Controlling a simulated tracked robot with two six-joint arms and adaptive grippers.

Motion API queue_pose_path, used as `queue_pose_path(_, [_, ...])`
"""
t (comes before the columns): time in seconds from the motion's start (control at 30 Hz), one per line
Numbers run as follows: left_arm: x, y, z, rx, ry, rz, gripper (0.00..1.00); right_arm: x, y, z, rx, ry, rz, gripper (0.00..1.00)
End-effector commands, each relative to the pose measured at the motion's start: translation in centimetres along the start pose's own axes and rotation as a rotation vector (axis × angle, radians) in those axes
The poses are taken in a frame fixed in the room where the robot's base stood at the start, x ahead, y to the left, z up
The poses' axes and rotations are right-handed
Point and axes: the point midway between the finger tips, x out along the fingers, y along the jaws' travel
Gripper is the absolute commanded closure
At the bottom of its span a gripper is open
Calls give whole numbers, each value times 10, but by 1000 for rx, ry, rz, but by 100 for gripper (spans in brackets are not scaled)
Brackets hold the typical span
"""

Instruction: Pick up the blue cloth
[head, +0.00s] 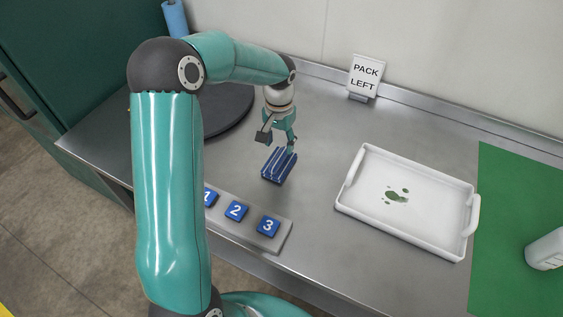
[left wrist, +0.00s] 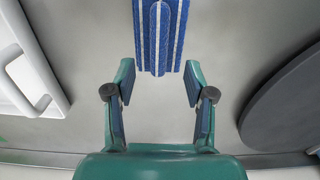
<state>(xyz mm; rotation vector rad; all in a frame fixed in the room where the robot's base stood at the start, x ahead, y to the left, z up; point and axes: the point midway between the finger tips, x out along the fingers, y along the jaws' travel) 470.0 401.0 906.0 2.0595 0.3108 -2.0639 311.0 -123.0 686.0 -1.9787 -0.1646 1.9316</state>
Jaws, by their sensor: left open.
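The blue cloth (head: 279,167) with white stripes lies folded on the steel counter, near the middle of the head view. It also shows at the top of the left wrist view (left wrist: 160,35), where its far end is cut off by the frame. My left gripper (head: 278,145) is open and empty, just above and behind the cloth in the head view. In the left wrist view its two fingers (left wrist: 158,82) stand apart, with the near end of the cloth just beyond the gap between their tips. My right gripper is not in view.
A strip with numbered blue tiles (head: 236,211) lies in front of the cloth. A white tray (head: 400,237) with green stains is to the right, beside a green mat (head: 510,210) bearing a white bottle (head: 545,250). A dark round disc (head: 228,112) and a "PACK LEFT" sign (head: 365,76) stand behind.

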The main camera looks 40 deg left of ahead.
Motion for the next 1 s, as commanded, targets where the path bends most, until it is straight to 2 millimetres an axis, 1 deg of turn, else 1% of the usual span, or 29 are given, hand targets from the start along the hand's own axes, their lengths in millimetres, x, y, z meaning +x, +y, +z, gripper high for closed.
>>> queue_pose_path(0.03, [5,0,1,-1,-2,0,46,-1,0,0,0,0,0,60])
queue_pose_path(0.27, [18,0,2,-1,-3,1,46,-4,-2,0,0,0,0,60])
queue_pose_path(0.43, [41,2,4,-1,-5,2,46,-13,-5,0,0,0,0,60])
queue_pose_path(0.5, [52,2,3,0,-3,1,46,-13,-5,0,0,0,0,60])
queue_pose_path(0.6, [60,2,3,-1,-1,2,46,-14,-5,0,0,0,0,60])
queue_pose_path(0.7, [63,2,3,-2,0,2,46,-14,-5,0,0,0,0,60])
queue_pose_path(0.87, [63,2,3,-1,0,2,46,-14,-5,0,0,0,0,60])
queue_pose_path(1.0, [63,2,2,-1,1,2,69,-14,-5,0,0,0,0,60])
